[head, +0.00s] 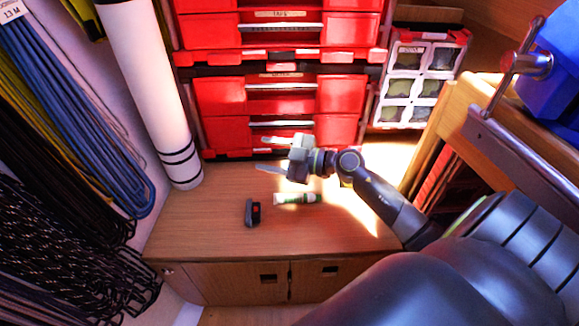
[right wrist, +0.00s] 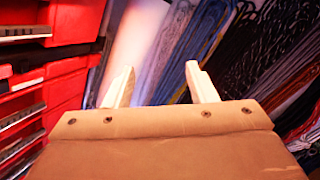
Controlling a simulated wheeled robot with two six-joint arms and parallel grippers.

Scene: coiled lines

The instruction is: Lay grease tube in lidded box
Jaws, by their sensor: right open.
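The grease tube (head: 297,198) is a small white tube with green marking, lying on the wooden bench top (head: 190,228). My right gripper (head: 266,153) is open and empty, above the back of the bench and pointing left; the tube lies nearer the front than it. Its two pale fingers also show spread apart in the right wrist view (right wrist: 160,80), with nothing between them. The red boxes (head: 283,95) are stacked behind the gripper, with latches and labels; I cannot tell which one is the lidded box. My left gripper is not in view.
A small dark grey and red object (head: 252,212) lies left of the tube. A white roll (head: 150,85) stands at the bench's left end. Coiled lines (head: 85,110) hang at left. A clear-windowed organizer (head: 418,80) and a wooden rack (head: 455,115) stand at right.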

